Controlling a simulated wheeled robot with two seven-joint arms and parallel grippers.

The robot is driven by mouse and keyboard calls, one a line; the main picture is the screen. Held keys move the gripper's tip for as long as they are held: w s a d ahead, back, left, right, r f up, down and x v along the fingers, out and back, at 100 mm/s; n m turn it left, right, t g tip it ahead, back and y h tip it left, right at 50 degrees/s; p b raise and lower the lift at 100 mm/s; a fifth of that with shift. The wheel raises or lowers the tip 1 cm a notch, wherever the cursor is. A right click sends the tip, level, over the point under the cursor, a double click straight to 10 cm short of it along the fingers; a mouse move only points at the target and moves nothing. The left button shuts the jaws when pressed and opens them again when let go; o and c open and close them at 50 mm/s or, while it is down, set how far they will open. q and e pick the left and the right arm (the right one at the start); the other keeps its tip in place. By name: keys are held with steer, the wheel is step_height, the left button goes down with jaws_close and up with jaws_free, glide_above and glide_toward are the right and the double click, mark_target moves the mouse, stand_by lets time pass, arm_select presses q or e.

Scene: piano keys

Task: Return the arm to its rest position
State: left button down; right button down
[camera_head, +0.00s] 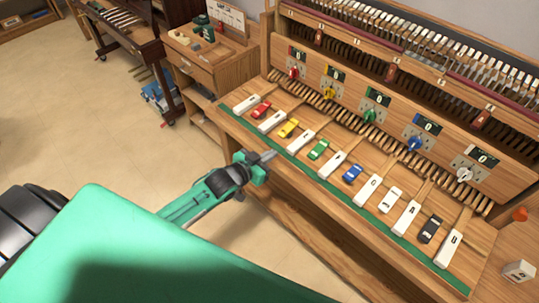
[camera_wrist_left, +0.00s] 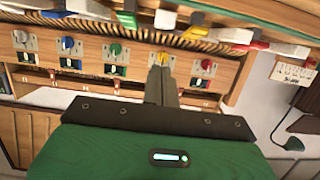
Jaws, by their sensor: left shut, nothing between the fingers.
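My left gripper (camera_head: 262,160) reaches in from the left in the head view. It is shut and empty, with its fingertips just in front of the green front strip of the keyboard bench. In the left wrist view its fingers (camera_wrist_left: 161,86) are together, pointing toward the panel with coloured knobs. My right gripper is not in view.
Behind the keys stands a wooden panel with knobs, such as the green knob (camera_head: 370,116). A wooden cabinet (camera_head: 205,65) with tools stands at the back left. Open floor (camera_head: 105,130) lies left of the bench. An orange-handled item (camera_head: 520,214) sits at the bench's right end.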

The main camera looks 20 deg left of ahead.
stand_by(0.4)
arm_select(q)
steer(key=s+a+f+n+g+y, duration=0.15)
steer(key=s+f, duration=0.35)
steer(key=f, duration=0.6)
steer(key=s+a+f+g+y, duration=0.1)
steer(key=s+a+f+g, duration=0.2)
steer(key=f, duration=0.7)
steer(key=s+a+f+g+y, duration=0.1)
steer(key=s+a+f+y, duration=0.1)
steer(key=s+f, duration=0.65)
steer(key=s+d+f+g, duration=0.1)
steer(key=s+f+g, duration=0.1)
steer(key=s+f, duration=0.5)
steer(key=s+d+f+g, duration=0.1)
steer(key=s+f+g, duration=0.2)
steer(key=s+f, duration=0.4)
steer(key=s+d+f+g, duration=0.1)
steer(key=s+f, duration=0.5)
steer(key=s, duration=1.1)
steer(key=shift+s+d+f+g+y, duration=0.15)
steer(key=shift+d+f+g+y, duration=0.2)
steer(key=shift+g, duration=0.5)
steer(key=shift+a, duration=0.1)
